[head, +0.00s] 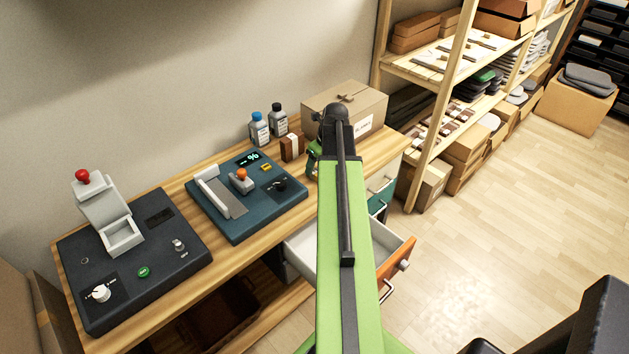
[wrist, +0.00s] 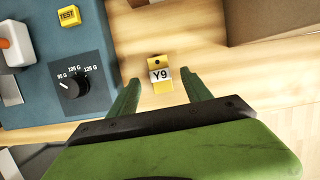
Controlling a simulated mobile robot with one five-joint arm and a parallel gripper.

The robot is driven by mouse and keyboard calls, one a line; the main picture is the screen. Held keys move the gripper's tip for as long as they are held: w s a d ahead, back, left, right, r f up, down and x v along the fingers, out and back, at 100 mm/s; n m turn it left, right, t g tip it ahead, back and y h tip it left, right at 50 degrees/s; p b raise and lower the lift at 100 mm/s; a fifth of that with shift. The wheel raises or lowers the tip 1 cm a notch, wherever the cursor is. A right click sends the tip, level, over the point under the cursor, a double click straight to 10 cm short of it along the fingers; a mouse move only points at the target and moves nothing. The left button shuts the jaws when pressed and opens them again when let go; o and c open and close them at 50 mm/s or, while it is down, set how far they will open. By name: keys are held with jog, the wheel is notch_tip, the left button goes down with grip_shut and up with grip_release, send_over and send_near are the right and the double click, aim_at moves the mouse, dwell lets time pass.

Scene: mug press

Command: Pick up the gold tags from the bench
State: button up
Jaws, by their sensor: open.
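A gold tag (wrist: 160,78) with a white label reading "Y9" and a small dark hole lies on the wooden bench (wrist: 215,48) in the wrist view. My gripper (wrist: 162,84) is open, with one green finger on each side of the tag in the picture. The fingers do not touch the tag in this view, and their height above the bench is hard to tell. In the head view my arm hides the tag, and only a little of my gripper (head: 314,156) shows. I see only one gold tag.
A blue device (head: 245,196) with a dial stands left of the tag. A dark press (head: 135,258) is further left. A cardboard box (head: 368,100), a brown block (head: 292,147) and two bottles stand at the back. A drawer (head: 395,268) is open below the bench front.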

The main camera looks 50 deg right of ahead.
aim_at(315, 171)
jog(key=b+x, duration=0.1)
jog(key=x, duration=0.2)
jog(key=shift+s+f+b, duration=0.1)
jog(key=shift+b, duration=0.25)
grip_shut()
jog(key=shift+r+p, duration=0.3)
notch_tip(315, 171, up, 4)
jog(key=p, duration=0.4)
jog(key=shift+r, duration=0.1)
jog(key=s+d+r+p, duration=0.6)
jog(key=s+d, duration=0.1)
jog(key=s, duration=0.1)
jog(key=shift+s+d+r+p, duration=0.3)
jog(key=shift+s+d+p, duration=0.05)
jog(key=shift+d+p, duration=0.05)
